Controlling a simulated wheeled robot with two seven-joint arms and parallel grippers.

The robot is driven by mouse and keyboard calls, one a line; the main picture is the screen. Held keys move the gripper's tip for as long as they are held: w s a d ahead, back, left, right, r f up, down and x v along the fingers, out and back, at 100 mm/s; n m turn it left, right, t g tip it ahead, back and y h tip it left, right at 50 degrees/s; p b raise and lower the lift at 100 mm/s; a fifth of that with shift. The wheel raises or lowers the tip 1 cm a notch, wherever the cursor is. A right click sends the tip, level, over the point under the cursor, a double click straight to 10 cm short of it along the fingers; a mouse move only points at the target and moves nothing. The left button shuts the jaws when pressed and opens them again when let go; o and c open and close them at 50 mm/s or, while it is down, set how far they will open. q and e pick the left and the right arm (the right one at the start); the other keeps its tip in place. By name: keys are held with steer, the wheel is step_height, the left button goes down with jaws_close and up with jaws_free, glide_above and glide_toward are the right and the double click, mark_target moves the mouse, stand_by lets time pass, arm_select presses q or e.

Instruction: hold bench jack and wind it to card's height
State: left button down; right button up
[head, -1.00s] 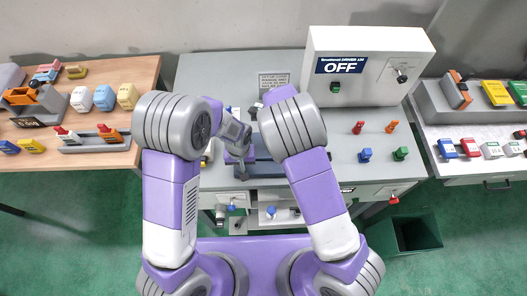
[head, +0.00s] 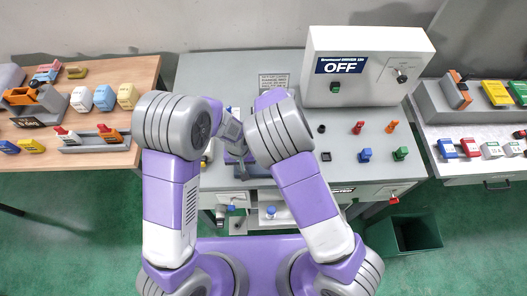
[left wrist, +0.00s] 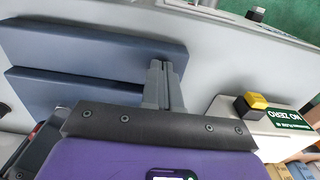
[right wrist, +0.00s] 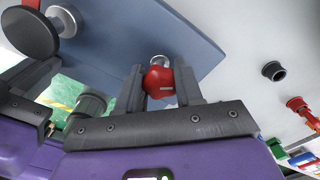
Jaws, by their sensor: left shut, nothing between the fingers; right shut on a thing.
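The bench jack shows as two blue-grey plates (left wrist: 100,45) one beside the other in the left wrist view; in the head view only a part (head: 258,170) shows between my arms. My left gripper (left wrist: 166,68) is shut and empty, its fingertips by the plates' ends; I cannot tell whether they touch. In the right wrist view my right gripper (right wrist: 160,80) is shut on a red knob (right wrist: 159,82) beside a blue-grey plate (right wrist: 185,35). The card to match is not clearly identifiable.
A white cabinet (head: 400,50) marked OFF stands at the bench's back right. Red, orange, blue and green knobs (head: 364,155) stand in front of it. A box with a yellow button (left wrist: 256,101) is near my left gripper. Side tables with parts flank the bench.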

steer(key=m, duration=0.5)
steer(key=o, duration=1)
steer(key=shift+r, duration=2)
steer(key=shift+o, duration=0.2)
